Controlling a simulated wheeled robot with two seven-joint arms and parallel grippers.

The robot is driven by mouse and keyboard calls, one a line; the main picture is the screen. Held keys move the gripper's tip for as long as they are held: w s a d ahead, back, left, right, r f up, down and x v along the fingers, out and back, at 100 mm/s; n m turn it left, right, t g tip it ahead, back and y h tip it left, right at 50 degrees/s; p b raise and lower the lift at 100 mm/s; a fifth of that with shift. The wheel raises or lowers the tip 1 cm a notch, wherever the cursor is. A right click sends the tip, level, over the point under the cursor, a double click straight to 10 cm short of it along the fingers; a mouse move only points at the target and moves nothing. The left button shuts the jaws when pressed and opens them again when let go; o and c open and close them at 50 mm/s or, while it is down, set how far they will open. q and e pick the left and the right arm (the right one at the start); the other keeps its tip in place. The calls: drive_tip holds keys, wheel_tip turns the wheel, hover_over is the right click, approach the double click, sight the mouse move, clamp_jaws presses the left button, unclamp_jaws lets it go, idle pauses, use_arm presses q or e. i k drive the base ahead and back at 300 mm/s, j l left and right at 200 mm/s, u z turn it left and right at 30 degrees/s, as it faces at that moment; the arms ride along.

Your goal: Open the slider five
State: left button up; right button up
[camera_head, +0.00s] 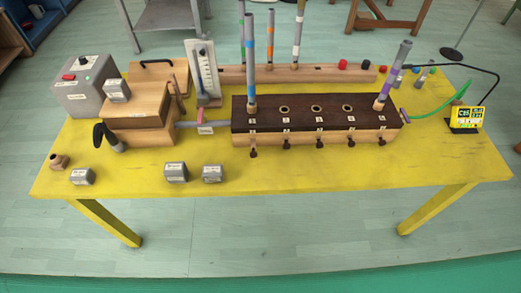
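A long wooden box (310,120) with a dark brown top stands right of centre on the yellow table. Its top has a row of holes with small white labels, too small to read. A row of dark slider knobs sticks out of its front face. The rightmost knob (383,135) is below the purple-banded pipe (394,77), which stands tilted in the box's right end. The leftmost knob (253,152) hangs a little lower and seems further out than the others. A blue-banded pipe (251,62) stands at the left end. Neither gripper is in view.
On the yellow table (290,172), a bellows-like wooden block (138,108), a grey box (88,88) and a gauge (203,72) stand left. Grey weights (176,172) lie in front. Behind is a pipe rail (318,74); a yellow display (466,118) stands right. The front right is clear.

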sight(382, 142)
drive_tip(key=z, duration=1.2)
